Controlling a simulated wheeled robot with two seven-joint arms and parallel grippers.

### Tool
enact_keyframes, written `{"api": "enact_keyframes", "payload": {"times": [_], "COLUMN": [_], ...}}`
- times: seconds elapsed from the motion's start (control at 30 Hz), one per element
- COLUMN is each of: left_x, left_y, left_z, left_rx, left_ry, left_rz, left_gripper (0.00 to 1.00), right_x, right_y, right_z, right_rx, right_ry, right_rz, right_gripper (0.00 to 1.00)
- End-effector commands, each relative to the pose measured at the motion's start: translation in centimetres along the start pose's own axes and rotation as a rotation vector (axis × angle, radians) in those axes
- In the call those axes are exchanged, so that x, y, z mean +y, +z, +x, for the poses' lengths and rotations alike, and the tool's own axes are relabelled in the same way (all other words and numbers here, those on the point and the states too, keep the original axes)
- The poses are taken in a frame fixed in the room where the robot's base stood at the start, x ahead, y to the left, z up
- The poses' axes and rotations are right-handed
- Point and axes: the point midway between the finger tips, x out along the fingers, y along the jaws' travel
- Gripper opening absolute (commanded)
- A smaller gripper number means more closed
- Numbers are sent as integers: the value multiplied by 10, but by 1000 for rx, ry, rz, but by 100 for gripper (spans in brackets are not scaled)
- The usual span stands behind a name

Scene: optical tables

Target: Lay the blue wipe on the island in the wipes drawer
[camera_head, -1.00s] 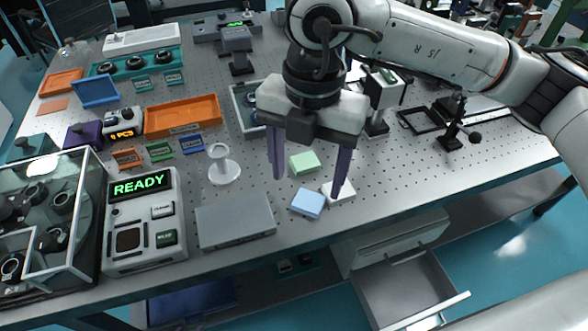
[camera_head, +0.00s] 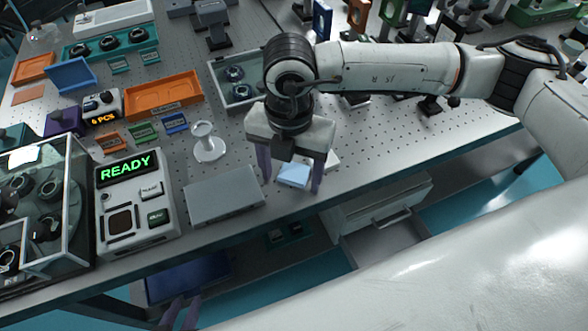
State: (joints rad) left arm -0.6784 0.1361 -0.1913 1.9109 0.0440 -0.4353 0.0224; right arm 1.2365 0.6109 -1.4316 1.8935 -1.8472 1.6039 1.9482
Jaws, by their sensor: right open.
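The blue wipe (camera_head: 293,175) lies flat on the perforated table top of the island (camera_head: 345,170), near its front edge. My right gripper (camera_head: 290,178) is open above it, pointing down, with one purple finger on each side of the wipe. Whether the fingers touch it, I cannot tell. Under the table, a white cabinet (camera_head: 372,207) has an open drawer (camera_head: 378,243); a white arm link of mine hides its front part. My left gripper (camera_head: 183,312) shows only as purple fingertips at the bottom edge, below the table front.
A white pad (camera_head: 332,161) lies just behind the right gripper. A grey flat box (camera_head: 224,194), a white round stand (camera_head: 208,145) and a device reading READY (camera_head: 136,200) stand to the left.

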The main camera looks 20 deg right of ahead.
Motion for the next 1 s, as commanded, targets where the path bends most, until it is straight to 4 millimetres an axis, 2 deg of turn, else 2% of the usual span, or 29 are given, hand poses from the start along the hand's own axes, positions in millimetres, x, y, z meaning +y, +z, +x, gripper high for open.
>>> {"api": "enact_keyframes", "payload": {"times": [0.17,0.4,0.53,0.57,0.77,0.87,1.0], "left_x": [0,0,0,0,0,0,0], "left_y": [0,2,4,5,7,8,11], "left_z": [0,0,-1,-1,-1,0,3], "left_rx": [1,-4,-8,-9,-11,-12,-13], "left_ry": [0,0,0,0,0,0,0], "left_rz": [0,-1,-2,-2,-2,-2,-2], "left_gripper": [28,28,28,28,28,28,28], "right_x": [0,0,0,0,0,1,2], "right_y": [0,0,0,0,0,0,0], "right_z": [0,0,0,0,-3,-14,-41], "right_rx": [0,0,0,0,0,-1,-2], "right_ry": [0,0,0,0,1,4,5], "right_rz": [-1,-1,-1,-1,-1,-1,-1], "right_gripper": [64,23,22,19,19,19,19]}}
